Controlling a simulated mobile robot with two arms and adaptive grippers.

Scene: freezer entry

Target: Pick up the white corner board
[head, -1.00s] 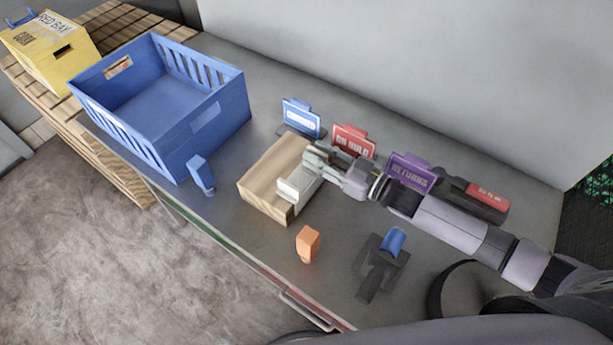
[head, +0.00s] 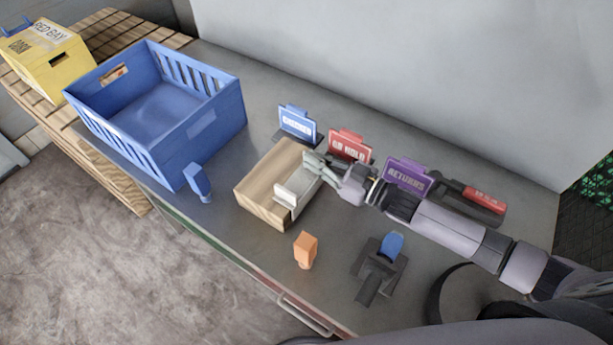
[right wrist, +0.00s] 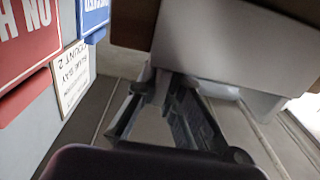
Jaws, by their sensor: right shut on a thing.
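The white corner board (head: 291,196) is a pale angled piece at the right side of an open wooden box (head: 254,201) in the head view. My right gripper (head: 318,163) is at the board's far end, shut on it. In the right wrist view the board shows as a broad white face (right wrist: 222,55) just beyond the fingertips (right wrist: 165,82). The exact finger contact is partly hidden. I cannot tell whether the board touches the box. My left gripper is not in view.
Blue, red and purple signs (head: 407,176) stand close behind my right gripper. A blue crate (head: 206,128) stands left. An orange block (head: 305,250), a blue item (head: 198,182) and a dark holder (head: 378,267) are in front. Bare counter lies between.

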